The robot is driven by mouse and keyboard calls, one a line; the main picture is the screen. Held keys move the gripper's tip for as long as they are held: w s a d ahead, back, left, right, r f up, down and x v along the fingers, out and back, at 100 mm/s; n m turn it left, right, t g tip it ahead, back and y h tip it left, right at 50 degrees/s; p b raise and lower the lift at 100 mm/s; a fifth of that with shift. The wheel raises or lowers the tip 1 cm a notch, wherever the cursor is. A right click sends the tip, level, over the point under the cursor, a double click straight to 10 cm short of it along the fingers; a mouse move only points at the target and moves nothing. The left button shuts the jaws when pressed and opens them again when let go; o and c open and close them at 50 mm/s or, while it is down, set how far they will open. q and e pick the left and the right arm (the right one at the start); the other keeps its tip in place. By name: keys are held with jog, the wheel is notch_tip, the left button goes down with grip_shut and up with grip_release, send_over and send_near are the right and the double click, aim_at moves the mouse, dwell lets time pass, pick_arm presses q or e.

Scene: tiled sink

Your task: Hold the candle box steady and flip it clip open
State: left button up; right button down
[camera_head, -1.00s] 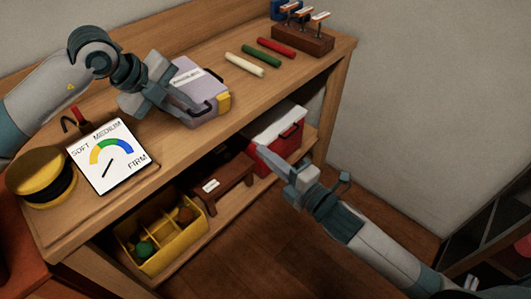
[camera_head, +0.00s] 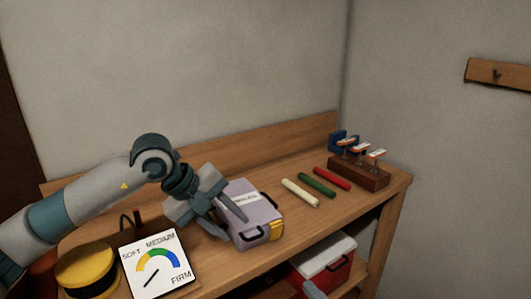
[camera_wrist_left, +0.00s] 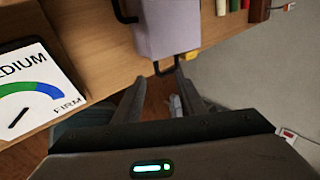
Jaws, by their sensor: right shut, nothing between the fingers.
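The candle box (camera_head: 262,212) is lavender with a pale label on top, black handles and a yellow clip (camera_head: 276,231) at its right front corner. It stands on the wooden bench top and looks closed. My left gripper (camera_head: 233,225) is open at the box's left side, with one finger reaching over its edge in the head view. In the left wrist view the box (camera_wrist_left: 166,28) lies beyond the spread fingers (camera_wrist_left: 160,90), and nothing is between them. Only a small part of my right gripper (camera_head: 313,290) shows at the bottom edge, below the bench top.
A firmness dial board (camera_head: 158,262) and a yellow-black round spool (camera_head: 86,268) stand left of the box. White, green (camera_head: 318,184) and red candles lie to its right, before a wooden rack (camera_head: 358,172). A red-and-white cooler (camera_head: 322,262) sits on the lower shelf.

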pick_arm(q)
jog(key=v, duration=0.7)
jog(key=shift+r, duration=0.25)
jog(key=shift+s+f, duration=0.1)
jog(key=shift+s, duration=0.1)
